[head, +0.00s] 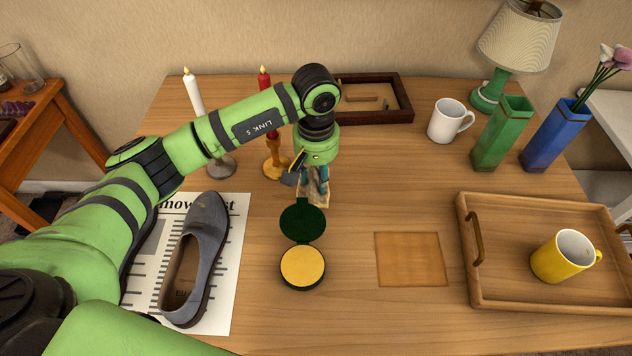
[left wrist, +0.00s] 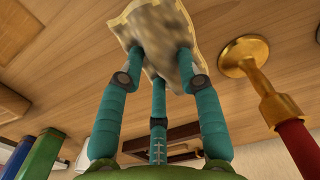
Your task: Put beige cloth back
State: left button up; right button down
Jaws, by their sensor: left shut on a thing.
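My left gripper (head: 317,185) is shut on a mottled beige cloth (head: 314,197) with a pale yellowish edge, over the middle of the table behind the green round case. In the left wrist view the three teal fingers (left wrist: 159,60) close on the cloth (left wrist: 155,22), which spreads out past their tips. I cannot tell whether its lower edge touches the table. A flat tan square (head: 410,259) lies on the table to the right of the case, with nothing on it. My right gripper is not in view.
The open round case (head: 302,222) lies in front of the cloth. A brass candlestick with a red candle (head: 264,77) stands close to the gripper's left. A grey shoe (head: 207,232) lies on a newspaper at left. A wooden tray (head: 470,290) with a yellow mug (head: 560,262) is at right.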

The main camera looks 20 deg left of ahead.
aim_at(316, 185)
pick_arm(q)
notch_tip(316, 185, down, 4)
jog(key=shift+r+p, duration=0.1)
jog(key=shift+p, duration=0.25)
jog(key=shift+f, duration=0.2)
jog(key=o, duration=0.6)
jog(key=shift+f+b, duration=0.1)
jog(key=shift+b, duration=0.2)
jog(key=o, duration=0.4)
jog(key=shift+r+p, duration=0.35)
jog(key=shift+r, duration=0.05)
notch_tip(316, 185, up, 12)
jog(key=shift+f+b, duration=0.15)
jog(key=shift+b, duration=1.1)
